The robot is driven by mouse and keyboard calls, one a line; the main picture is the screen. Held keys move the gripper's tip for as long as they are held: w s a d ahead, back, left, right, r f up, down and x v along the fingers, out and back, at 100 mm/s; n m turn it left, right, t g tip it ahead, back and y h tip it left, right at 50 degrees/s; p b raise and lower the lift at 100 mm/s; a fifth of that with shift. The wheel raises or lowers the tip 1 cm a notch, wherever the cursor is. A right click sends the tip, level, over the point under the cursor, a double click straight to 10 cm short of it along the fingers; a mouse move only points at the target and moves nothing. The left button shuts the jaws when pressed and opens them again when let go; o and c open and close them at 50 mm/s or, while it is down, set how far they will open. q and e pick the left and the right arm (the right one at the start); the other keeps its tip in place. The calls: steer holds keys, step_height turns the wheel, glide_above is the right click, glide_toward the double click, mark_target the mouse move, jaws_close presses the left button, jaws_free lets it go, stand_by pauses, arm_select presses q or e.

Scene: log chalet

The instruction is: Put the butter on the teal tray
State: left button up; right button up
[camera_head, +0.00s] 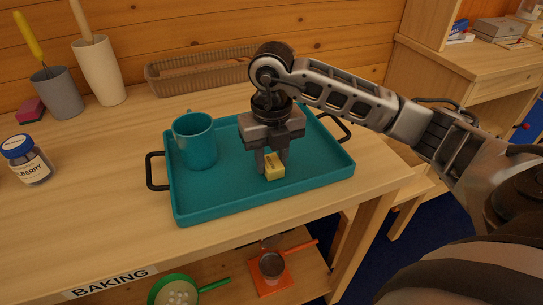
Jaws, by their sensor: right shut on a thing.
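The teal tray (215,200) lies on the wooden table, with dark handles at its left and right ends. The butter (274,171) is a small yellow block low over the middle of the tray. My right gripper (271,163) points down over the tray and is shut on the butter. I cannot tell whether the butter touches the tray floor. My left gripper is not in view.
A teal mug (195,143) stands on the tray's left part. A wicker basket (200,75) is behind the tray. A grey cup (57,94), a white holder (99,72) and a jar (25,160) stand at left. Pans sit on the shelf below.

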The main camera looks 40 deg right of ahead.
mark_target(272, 162)
steer(key=shift+f, duration=0.25)
steer(key=o, duration=1)
steer(key=shift+c, duration=0.2)
step_height(272, 162, up, 12)
steer(key=p, duration=0.1)
steer(key=shift+r, duration=0.25)
steer(key=shift+f, duration=0.1)
